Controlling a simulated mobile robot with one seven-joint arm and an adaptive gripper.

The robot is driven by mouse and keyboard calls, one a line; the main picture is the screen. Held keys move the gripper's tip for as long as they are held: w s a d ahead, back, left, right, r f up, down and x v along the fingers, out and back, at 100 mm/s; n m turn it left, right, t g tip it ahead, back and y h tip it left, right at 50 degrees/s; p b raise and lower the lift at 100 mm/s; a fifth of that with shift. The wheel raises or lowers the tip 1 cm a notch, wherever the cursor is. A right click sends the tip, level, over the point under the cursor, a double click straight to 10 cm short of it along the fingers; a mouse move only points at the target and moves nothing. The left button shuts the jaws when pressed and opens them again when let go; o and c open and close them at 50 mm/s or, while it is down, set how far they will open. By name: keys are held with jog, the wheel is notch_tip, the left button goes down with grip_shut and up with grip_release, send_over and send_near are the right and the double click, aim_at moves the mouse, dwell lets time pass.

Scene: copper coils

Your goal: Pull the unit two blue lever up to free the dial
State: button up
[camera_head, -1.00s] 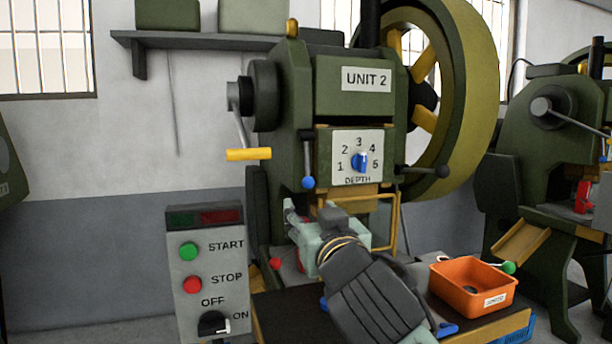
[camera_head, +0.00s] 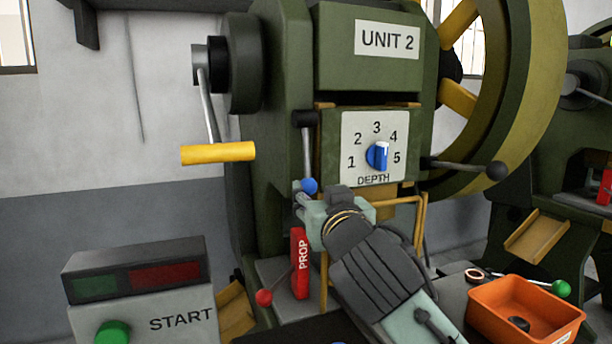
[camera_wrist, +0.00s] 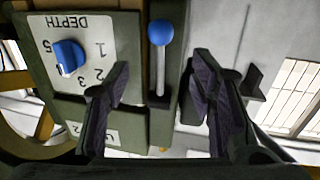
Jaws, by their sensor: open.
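The blue lever is a metal rod with a blue ball (camera_head: 309,186) at its lower end, hanging down from a black pivot on the left of the unit 2 dial plate. In the wrist view the blue ball (camera_wrist: 160,32) and its rod lie between my spread fingers. My gripper (camera_head: 303,200) is at the ball's height in the head view, its fingers partly hidden by my wrist. In the wrist view my gripper (camera_wrist: 158,85) is open and holds nothing. The blue dial (camera_head: 377,156) sits on the white DEPTH plate, its pointer between 4 and 5.
A red PROP block (camera_head: 300,263) and a red-knobbed lever (camera_head: 264,297) stand below my gripper. A yellow-handled crank (camera_head: 218,153) sticks out left. A black-knobbed lever (camera_head: 497,170) is right of the dial. An orange bin (camera_head: 525,310) stands lower right.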

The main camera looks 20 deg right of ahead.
aim_at(309, 179)
jog(key=w, duration=0.3)
jog(key=w+d+p, duration=0.1)
jog(key=w, duration=0.5)
jog(key=shift+w+d+p, duration=0.25)
jog(key=shift+w+p, duration=0.1)
jog(key=shift+c, duration=0.2)
grip_shut()
